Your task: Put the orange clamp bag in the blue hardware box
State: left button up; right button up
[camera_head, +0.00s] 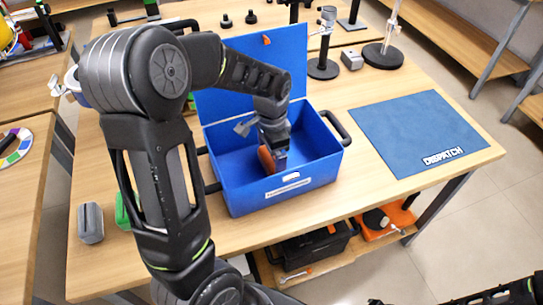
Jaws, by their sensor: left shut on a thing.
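The blue hardware box (240,196) stands on the wooden table with its lid (209,102) open at the back. My left gripper (274,156) reaches down inside the box. It is shut on the orange clamp bag (266,160), which hangs within the box walls. Whether the bag touches the box floor cannot be seen clearly. Part of the bag is hidden by the gripper. At the bottom right, a dark part of my right arm shows, but its gripper is not in view.
A blue DISPATCH mat (415,135) lies empty at the right. A grey block (91,222) and a green item (123,210) are left of the box. Black stands (323,68) are behind it. A black crate (312,246) sits on the shelf below.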

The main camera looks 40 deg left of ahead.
pick_arm(q)
jog(key=shift+f, duration=0.2)
jog(key=o, duration=1.5)
jog(key=shift+c, duration=0.2)
jog(key=shift+r, duration=0.1)
notch_tip(320, 180, up, 12)
jog(key=shift+r, duration=0.15)
